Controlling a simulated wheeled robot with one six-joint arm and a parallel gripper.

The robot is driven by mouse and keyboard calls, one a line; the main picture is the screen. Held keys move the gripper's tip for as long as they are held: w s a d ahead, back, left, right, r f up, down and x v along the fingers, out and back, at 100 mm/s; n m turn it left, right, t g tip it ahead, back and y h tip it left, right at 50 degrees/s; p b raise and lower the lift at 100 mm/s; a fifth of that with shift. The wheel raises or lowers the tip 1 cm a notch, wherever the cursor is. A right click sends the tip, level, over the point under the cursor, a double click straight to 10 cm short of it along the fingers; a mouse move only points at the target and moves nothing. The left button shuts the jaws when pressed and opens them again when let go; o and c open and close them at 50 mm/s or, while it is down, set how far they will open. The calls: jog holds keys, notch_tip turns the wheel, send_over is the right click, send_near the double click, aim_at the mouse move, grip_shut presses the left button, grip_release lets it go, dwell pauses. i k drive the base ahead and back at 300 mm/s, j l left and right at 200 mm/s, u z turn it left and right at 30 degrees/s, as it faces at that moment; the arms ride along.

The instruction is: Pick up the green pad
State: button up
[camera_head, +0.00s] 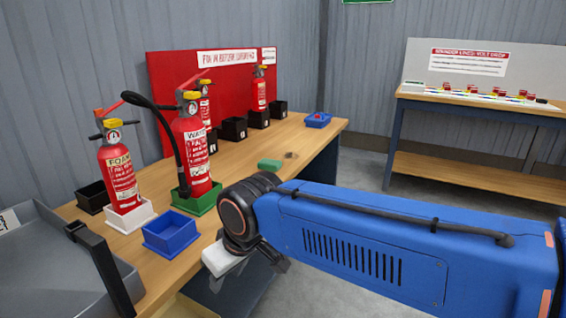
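A small green pad (270,165) lies flat on the wooden bench, near its front edge and right of the green holder (197,200). Nothing covers it, and it stands apart from the things around it. My blue arm reaches in from the right, and its dark wrist is in front of the bench edge. My gripper (272,268) is below the wrist, nearer to me than the pad and apart from it. Only parts of its fingers show, so I cannot tell whether it is open or shut.
Red extinguishers stand on the bench (312,143); a foam one (118,175) and a water one (192,145) are nearest. An empty blue tray (170,232) is close by. A grey bin (60,265) is at left. Bare wood surrounds the pad's right side.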

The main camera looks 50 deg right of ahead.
aim_at(271, 165)
jog(key=k+l+z, duration=0.1)
jog(key=z, duration=0.95)
